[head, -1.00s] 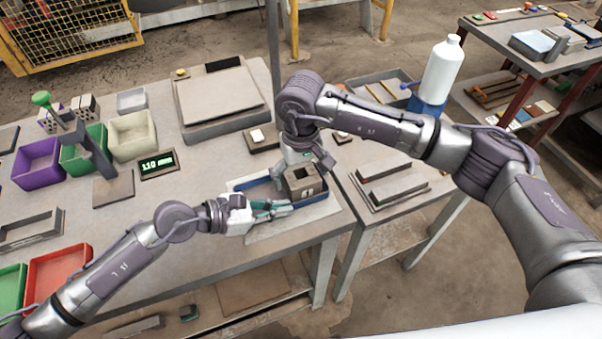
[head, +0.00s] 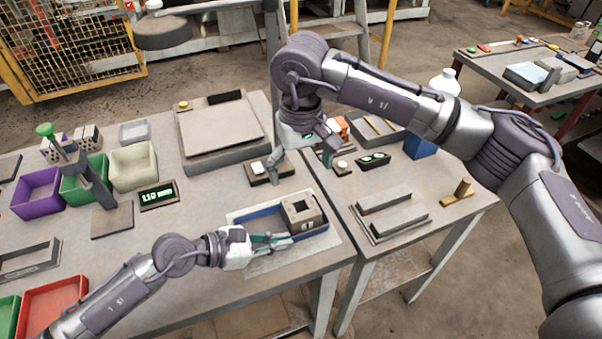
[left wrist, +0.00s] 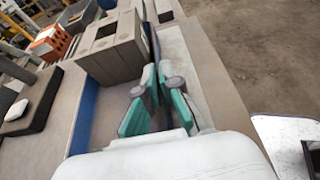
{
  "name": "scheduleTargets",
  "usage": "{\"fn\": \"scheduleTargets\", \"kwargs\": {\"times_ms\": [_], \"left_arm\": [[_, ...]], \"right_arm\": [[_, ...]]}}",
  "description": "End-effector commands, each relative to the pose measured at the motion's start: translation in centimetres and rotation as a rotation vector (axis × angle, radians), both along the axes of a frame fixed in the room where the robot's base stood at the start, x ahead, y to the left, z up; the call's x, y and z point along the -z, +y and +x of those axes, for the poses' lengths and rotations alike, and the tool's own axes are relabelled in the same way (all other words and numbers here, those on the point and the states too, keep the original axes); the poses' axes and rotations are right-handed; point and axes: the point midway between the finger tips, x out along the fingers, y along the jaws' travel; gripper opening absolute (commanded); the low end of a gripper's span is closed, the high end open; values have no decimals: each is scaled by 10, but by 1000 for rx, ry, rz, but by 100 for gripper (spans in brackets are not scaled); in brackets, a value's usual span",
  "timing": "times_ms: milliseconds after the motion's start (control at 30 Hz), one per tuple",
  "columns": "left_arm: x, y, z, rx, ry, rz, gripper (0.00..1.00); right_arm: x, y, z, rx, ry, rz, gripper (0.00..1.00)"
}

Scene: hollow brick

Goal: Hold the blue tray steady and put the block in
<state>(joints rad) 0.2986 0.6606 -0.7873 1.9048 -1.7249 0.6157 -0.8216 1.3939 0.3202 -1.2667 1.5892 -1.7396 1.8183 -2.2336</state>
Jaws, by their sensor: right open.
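The blue tray (head: 246,214) lies on a pale mat at the table's front right edge. The grey hollow block (head: 303,210), with a square opening on top, stands upright inside the tray's right end. In the left wrist view the block (left wrist: 112,52) is just beyond my fingers, and the tray's blue far wall (left wrist: 84,115) shows. My left gripper (head: 275,241) is shut on the tray's near wall, which runs between its fingers (left wrist: 158,105). My right gripper (head: 302,167) is open and empty, above and behind the block, apart from it.
A dark pad with a white button (head: 258,168) lies behind the tray. A large flat plate (head: 220,130) is farther back. Purple (head: 38,190), green and cream bins stand left, by a display (head: 158,195). An orange brick (head: 341,126) is behind my right gripper.

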Motion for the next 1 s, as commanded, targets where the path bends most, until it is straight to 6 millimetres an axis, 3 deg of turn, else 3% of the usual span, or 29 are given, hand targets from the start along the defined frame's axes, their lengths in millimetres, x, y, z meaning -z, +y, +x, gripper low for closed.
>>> {"fn": "scheduleTargets", "kwargs": {"times_ms": [133,200,333,733,1000], "left_arm": [[0,-1,-1,2,1,0,0],[0,-1,-1,2,1,0,15],[0,0,-1,1,0,0,35],[-3,7,-2,0,1,1,35],[-22,54,-18,0,2,6,35]], "right_arm": [[0,0,0,0,0,0,97],[0,0,0,0,0,0,97],[0,0,0,0,0,0,97],[1,0,0,0,0,0,97],[1,0,0,0,0,0,97]]}}
